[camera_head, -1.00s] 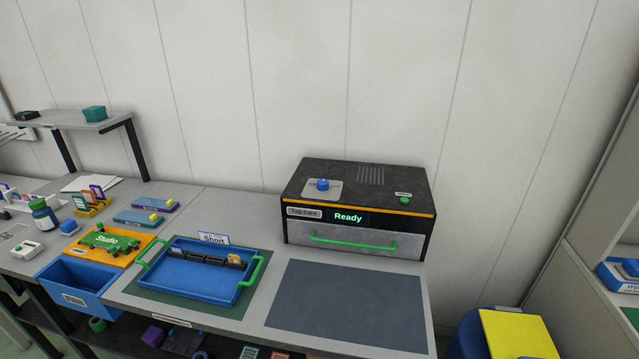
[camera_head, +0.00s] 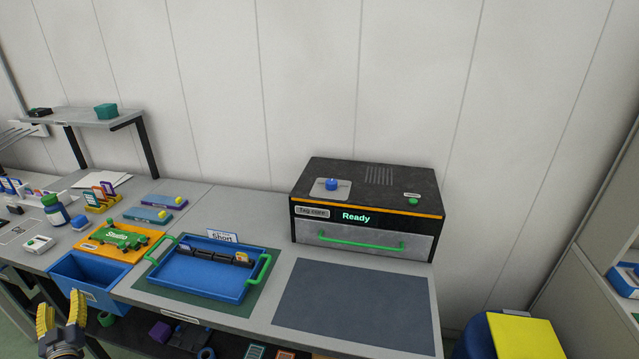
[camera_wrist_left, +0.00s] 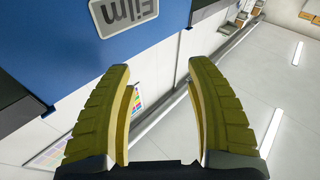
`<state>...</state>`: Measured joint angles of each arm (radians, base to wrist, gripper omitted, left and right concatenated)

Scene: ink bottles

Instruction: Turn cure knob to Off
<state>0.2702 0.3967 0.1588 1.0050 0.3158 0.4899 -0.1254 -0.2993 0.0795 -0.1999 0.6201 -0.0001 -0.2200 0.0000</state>
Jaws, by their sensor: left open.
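The cure machine (camera_head: 367,215) is a black box with an orange trim line, standing at the back right of the bench. Its blue knob (camera_head: 332,184) sits on a grey plate on the top left; its pointer setting is too small to read. A green button (camera_head: 413,201) is at the top right. The front display (camera_head: 356,217) reads "Ready" beside a "Tag Cure" label. The grey drawer with a green handle (camera_head: 360,245) looks closed. My left gripper (camera_head: 61,312), with yellow fingers, is open and empty at the lower left, far from the knob. My right gripper is out of view.
A blue tray (camera_head: 200,293) with green handles holds a dark rack, with a "Short" sign behind it. A dark mat (camera_head: 350,305) lies bare before the machine. A blue bin (camera_head: 88,283) hangs at the bench's front edge. A yellow-topped blue container (camera_head: 520,338) stands at the right.

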